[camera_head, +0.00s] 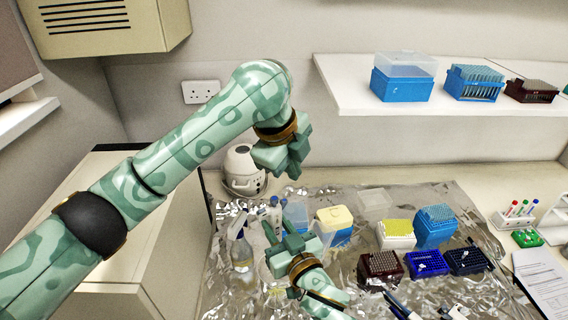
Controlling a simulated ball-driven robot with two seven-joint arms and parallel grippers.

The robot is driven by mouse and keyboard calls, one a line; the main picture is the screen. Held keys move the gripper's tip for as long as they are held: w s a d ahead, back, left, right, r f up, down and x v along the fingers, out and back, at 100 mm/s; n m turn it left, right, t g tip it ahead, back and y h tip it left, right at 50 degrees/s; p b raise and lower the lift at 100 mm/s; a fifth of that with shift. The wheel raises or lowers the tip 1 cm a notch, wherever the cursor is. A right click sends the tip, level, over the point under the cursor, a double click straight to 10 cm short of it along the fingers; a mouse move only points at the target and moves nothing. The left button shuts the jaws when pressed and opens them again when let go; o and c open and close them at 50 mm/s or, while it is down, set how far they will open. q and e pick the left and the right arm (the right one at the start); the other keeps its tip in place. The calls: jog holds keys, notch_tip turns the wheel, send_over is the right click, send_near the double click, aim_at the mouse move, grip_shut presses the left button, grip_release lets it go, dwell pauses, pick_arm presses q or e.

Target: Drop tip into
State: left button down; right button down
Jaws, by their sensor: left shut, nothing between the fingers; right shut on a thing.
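My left gripper (281,158) is shut and empty, raised high in front of the wall, above and apart from the bench things. My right gripper (280,236) is low over the foil-covered bench and shut on a slim thing, which looks like a pipette (275,208) with a bluish top. My fingers hide most of it, and I cannot see a tip on it. Just right of that gripper stands a cream-lidded box (334,217) with a blue base. A spray bottle (242,252) stands left of it.
Tip racks in white (396,236), blue (436,228), dark red (380,267) and dark blue (428,263) stand to the right. A white appliance (243,172) stands at the back. A shelf (350,99) with boxes overhangs the back right. Pens (404,306) lie at the front.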

aim_at(285, 201)
pick_arm(q)
jog(key=shift+w+a+r+m+y, duration=0.1)
jog(key=shift+a+m+y, duration=0.2)
jog(key=shift+a, duration=0.1)
jog(key=shift+w+a+r+m+y, duration=0.1)
jog(key=shift+a+m+y, duration=0.1)
jog(key=shift+a+y, duration=0.15)
jog(key=shift+s+f, duration=0.1)
jog(key=shift+f, duration=3)
jog(key=shift+f, duration=0.45)
jog(key=shift+a+f, duration=0.1)
jog(key=shift+f, duration=0.5)
pick_arm(e)
jog(key=shift+r, duration=0.25)
pick_arm(q)
jog(key=shift+r, duration=1.15)
pick_arm(e)
jog(key=shift+f, duration=0.25)
pick_arm(q)
jog(key=shift+r, duration=3)
